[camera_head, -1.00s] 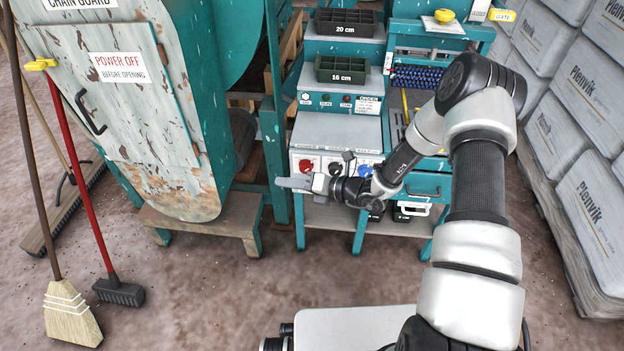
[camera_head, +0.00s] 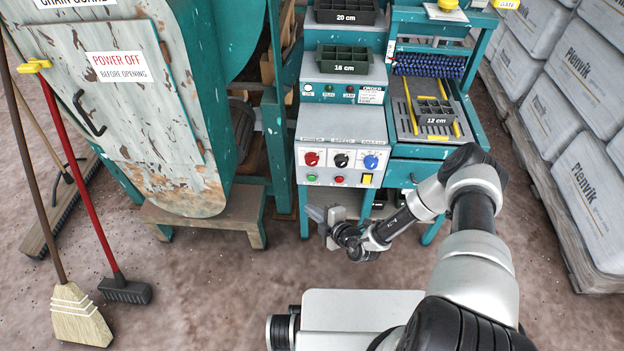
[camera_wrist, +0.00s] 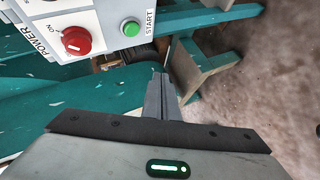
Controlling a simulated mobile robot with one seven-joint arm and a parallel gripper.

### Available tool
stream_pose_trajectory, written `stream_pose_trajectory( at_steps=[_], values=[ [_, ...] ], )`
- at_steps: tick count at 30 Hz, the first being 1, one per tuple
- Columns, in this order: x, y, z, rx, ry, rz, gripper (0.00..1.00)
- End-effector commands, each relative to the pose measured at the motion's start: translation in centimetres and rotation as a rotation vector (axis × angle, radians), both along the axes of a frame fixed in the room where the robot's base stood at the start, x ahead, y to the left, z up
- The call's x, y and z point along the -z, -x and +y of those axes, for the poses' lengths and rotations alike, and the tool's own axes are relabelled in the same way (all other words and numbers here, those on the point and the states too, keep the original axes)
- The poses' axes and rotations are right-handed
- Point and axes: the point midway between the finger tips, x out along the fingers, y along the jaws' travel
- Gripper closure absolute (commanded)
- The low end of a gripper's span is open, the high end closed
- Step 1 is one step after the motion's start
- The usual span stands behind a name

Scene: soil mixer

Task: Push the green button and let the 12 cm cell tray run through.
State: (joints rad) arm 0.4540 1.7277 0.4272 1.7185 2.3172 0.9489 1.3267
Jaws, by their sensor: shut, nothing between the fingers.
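The green button (camera_head: 311,177) is on the lower left of the white control panel (camera_head: 341,133). In the wrist view the green button (camera_wrist: 131,28) is beside the word START, with the red POWER knob (camera_wrist: 76,40) to its left. The dark 12 cm cell tray (camera_head: 437,121) sits between yellow rails on the machine bed, in front of a blue brush roller (camera_head: 428,66). My gripper (camera_head: 315,212) is shut and empty, below the panel and apart from the button. Its closed fingers (camera_wrist: 161,78) point up the wrist view, below and right of the button.
A 16 cm tray (camera_head: 344,68) and a 20 cm tray (camera_head: 345,17) stand on steps above the panel. The panel also has a red button (camera_head: 339,179) and a blue knob (camera_head: 371,162). A wooden stand (camera_head: 240,215) is at left; stacked bags (camera_head: 575,100) are at right.

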Motion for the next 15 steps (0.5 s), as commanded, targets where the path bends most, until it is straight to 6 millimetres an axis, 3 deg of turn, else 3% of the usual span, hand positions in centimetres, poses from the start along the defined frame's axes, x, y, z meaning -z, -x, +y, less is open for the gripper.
stream_pose_trajectory(
  at_steps=[5, 15],
  values=[
    [0.1, -1.0, -0.1, -0.003, 0.003, -0.004, 1.0],
    [0.3, -5.6, -0.2, -0.004, 0.004, -0.006, 1.0]
  ],
)
